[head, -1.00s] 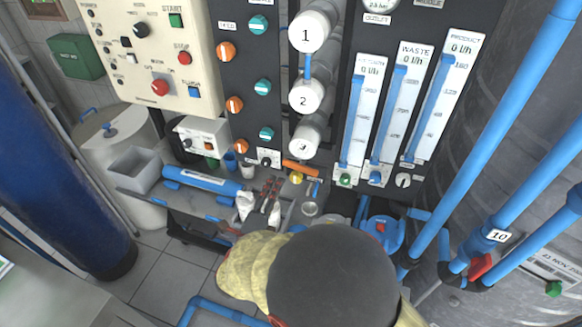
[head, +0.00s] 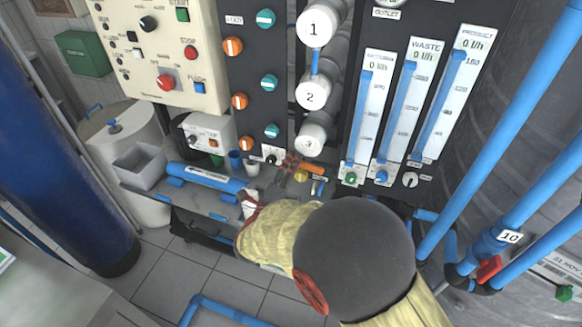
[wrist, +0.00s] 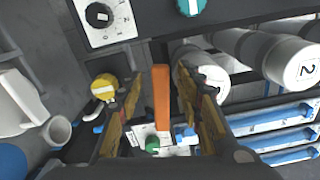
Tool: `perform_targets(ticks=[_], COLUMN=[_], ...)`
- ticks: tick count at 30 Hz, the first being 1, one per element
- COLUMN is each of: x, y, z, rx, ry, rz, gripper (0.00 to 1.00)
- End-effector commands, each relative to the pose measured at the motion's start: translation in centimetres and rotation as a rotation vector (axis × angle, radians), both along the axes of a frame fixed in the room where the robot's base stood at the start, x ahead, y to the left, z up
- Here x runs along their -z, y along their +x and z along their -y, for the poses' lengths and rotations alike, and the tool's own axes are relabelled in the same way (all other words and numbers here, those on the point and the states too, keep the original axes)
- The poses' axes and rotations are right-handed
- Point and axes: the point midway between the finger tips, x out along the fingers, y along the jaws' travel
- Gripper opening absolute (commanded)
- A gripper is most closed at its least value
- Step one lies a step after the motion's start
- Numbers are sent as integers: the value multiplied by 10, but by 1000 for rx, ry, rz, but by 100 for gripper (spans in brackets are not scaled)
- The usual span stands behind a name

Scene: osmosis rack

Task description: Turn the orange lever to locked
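The orange lever (wrist: 161,95) is a flat bar that runs up and down in the wrist view, on the dark panel. In the head view the lever (head: 312,169) lies nearly level, below the white cylinder marked 3. My gripper (wrist: 161,88) is open, with one finger on each side of the lever and a visible gap on both sides. In the head view my gripper (head: 291,165) is small, at the lever's left end, partly hidden by my arm. I cannot read any locked mark.
A yellow knob (wrist: 104,87) sits close to the left finger, and a green knob (wrist: 152,144) sits below the lever. White cylinders (wrist: 292,62) lie to the right. A dial (wrist: 98,15) is at upper left. A grey work surface (head: 222,209) lies below the panel.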

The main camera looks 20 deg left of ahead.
Motion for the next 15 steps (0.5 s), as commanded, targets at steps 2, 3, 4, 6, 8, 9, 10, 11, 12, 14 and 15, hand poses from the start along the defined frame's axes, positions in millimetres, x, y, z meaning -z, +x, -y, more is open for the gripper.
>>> perform_targets(ticks=[2,3,4,6,8,9,10,11,12,14,15], x=[0,0,0,0,0,0,0,0,0,0,0], y=[0,0,0,0,0,0,0,0,0,0,0], z=[0,0,0,0,0,0,0,0,0,0,0], rx=[0,0,0,0,0,0,0,0,0,-1,0], ry=[0,0,0,0,0,0,0,0,-1,-1,-1], rz=[0,0,0,0,0,0,0,0,0,0,0], gripper=[36,36,35,31,28,26,24,22,20,16,14])
